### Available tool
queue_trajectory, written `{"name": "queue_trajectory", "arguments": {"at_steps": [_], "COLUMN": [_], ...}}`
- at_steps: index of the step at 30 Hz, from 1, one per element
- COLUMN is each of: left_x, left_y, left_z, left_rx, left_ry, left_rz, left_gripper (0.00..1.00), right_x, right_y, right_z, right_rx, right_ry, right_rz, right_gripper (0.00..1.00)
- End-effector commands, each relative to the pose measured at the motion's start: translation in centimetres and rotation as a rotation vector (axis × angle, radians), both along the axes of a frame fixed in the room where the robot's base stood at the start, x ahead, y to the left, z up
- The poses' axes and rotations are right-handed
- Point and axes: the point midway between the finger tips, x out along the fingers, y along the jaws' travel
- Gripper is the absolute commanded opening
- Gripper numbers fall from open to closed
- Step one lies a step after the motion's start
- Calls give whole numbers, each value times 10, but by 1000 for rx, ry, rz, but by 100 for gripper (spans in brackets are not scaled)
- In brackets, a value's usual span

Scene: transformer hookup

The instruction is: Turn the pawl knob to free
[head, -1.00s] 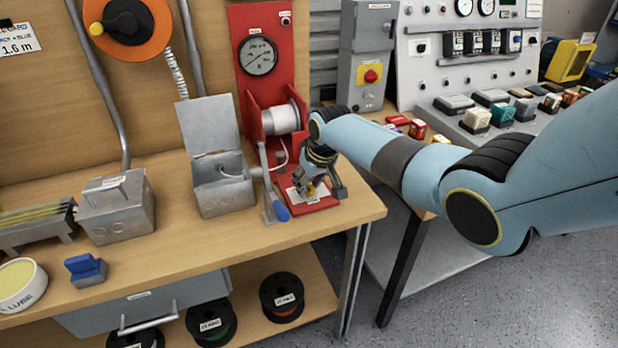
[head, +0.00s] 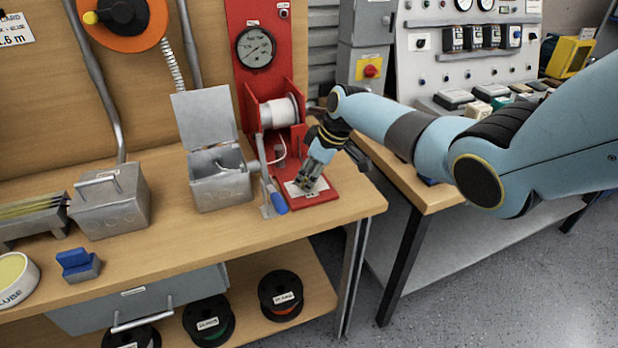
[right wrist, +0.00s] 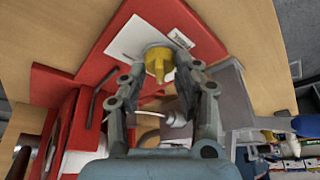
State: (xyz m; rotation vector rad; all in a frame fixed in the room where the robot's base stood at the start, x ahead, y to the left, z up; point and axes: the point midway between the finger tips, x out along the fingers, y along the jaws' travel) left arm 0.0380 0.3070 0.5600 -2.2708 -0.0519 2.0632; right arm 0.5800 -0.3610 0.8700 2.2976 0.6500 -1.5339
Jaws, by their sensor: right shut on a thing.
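The pawl knob (right wrist: 158,62) is yellow, with a narrow raised grip, and sits on a white label plate (right wrist: 130,42) on the red base of the winch stand. In the head view the white plate (head: 292,190) lies at the front of the red base (head: 326,196), with the knob mostly hidden by the fingers. My right gripper (head: 306,182) reaches down onto the plate from the upper right. In the right wrist view its fingertips (right wrist: 160,72) are on either side of the knob, shut on it. My left gripper is not in view.
A white drum (head: 279,112) and a gauge (head: 256,46) are on the red stand. A lever with a blue handle (head: 278,203) stands just left of the plate. An open grey box (head: 218,180) is further left. The bench's front edge is close by.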

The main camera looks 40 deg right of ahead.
Motion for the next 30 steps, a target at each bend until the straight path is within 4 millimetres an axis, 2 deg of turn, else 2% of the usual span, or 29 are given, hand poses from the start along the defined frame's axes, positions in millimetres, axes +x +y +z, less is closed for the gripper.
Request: {"name": "queue_trajectory", "arguments": {"at_steps": [14,15,19,30], "left_x": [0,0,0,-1], "left_y": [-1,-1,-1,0], "left_z": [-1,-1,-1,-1], "left_rx": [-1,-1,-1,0], "left_ry": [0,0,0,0], "left_rz": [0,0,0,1], "left_gripper": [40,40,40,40], "right_x": [-1,-1,-1,-1], "right_y": [0,0,0,-2], "right_z": [0,-1,0,5], "right_rx": [-1,-1,-1,-2], "right_ry": [2,2,2,-2], "right_rz": [14,14,14,14], "right_gripper": [0,34,50,52]}}
